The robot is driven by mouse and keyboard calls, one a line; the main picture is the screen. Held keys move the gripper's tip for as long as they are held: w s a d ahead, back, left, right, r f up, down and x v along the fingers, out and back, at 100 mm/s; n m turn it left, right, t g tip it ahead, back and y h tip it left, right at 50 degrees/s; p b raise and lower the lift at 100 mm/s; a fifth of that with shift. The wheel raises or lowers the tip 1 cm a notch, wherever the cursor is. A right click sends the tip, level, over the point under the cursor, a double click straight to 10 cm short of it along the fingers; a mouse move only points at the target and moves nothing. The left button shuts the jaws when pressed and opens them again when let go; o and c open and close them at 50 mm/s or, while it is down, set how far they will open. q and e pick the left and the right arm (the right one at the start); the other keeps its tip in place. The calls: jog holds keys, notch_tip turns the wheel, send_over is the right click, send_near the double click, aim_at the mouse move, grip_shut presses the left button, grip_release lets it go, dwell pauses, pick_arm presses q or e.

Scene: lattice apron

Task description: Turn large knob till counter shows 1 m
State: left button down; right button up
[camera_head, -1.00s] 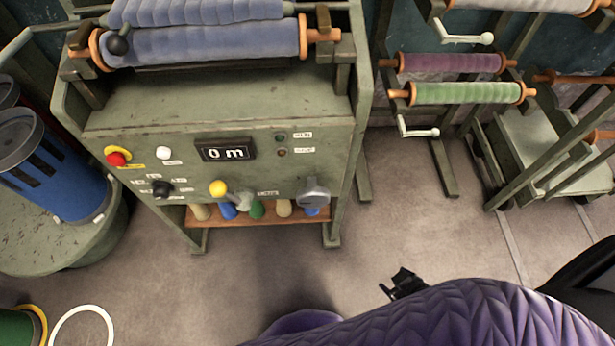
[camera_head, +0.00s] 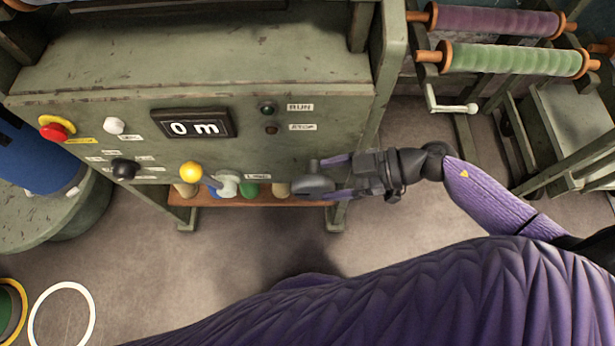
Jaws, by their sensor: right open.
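The counter display (camera_head: 193,128) on the green panel reads 0 m. The large grey knob (camera_head: 314,184) sits at the panel's lower right. My right gripper (camera_head: 335,176) reaches in from the right, its jaws open, with one finger above and one below at the knob's right side. I cannot tell whether the fingers touch the knob. My left gripper is not in view.
A shelf (camera_head: 262,198) with coloured handles lies below. A crank (camera_head: 452,106) hangs at the right.

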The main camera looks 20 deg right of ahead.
jog(key=b+x, duration=0.1)
jog(key=x, duration=0.3)
jog(key=shift+w+a+f, duration=0.1)
jog(key=shift+a, duration=0.1)
grip_shut()
